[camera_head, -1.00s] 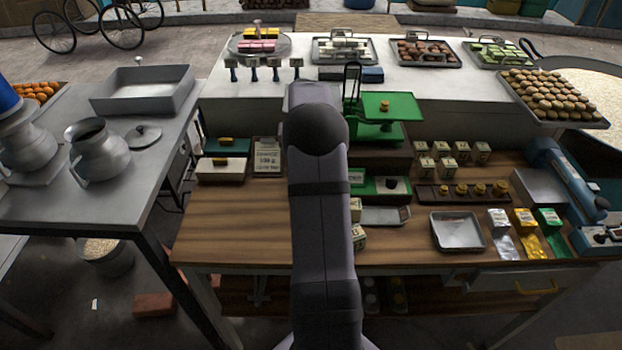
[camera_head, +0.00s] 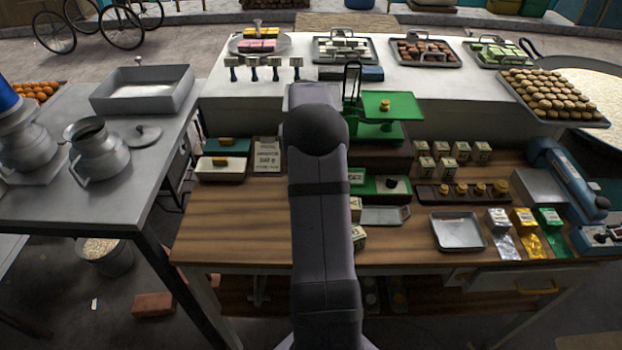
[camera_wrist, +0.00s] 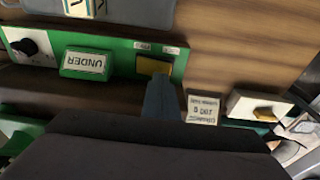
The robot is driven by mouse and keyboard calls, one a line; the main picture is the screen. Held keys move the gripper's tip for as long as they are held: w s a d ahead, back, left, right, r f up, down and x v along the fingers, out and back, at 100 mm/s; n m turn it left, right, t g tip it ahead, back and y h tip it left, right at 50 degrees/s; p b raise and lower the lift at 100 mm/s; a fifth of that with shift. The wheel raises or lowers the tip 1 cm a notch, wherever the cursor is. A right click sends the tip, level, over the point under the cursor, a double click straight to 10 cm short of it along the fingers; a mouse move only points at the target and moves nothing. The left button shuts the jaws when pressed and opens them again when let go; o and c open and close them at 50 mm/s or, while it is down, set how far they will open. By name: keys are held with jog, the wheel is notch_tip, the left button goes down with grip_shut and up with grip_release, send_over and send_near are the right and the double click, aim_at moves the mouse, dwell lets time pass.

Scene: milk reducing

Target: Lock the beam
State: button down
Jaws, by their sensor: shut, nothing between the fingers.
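The green balance scale (camera_head: 378,131) stands behind my arm, with a green pan (camera_head: 389,105) on its right. Its left part and most of its beam are hidden by my arm. The scale's green base (camera_wrist: 118,60) fills the upper left of the wrist view. It bears a black knob (camera_wrist: 27,46), an UNDER plate (camera_wrist: 86,64) and a yellow tab (camera_wrist: 154,66). My gripper (camera_wrist: 161,88) is shut and empty, its tip at the lower edge of the tab. I cannot tell whether they touch. The head view hides the gripper behind the arm.
A metal tray (camera_head: 458,232) lies on the right of the wooden bench, whose left front (camera_head: 235,225) is clear.

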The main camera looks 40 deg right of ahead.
jog(key=shift+f+b, duration=0.55)
jog(key=shift+f, duration=0.5)
dwell(0.4)
jog(key=shift+r, duration=0.15)
notch_tip(320, 180, up, 7)
jog(key=p, duration=0.5)
jog(key=shift+p, duration=0.4)
dwell(0.4)
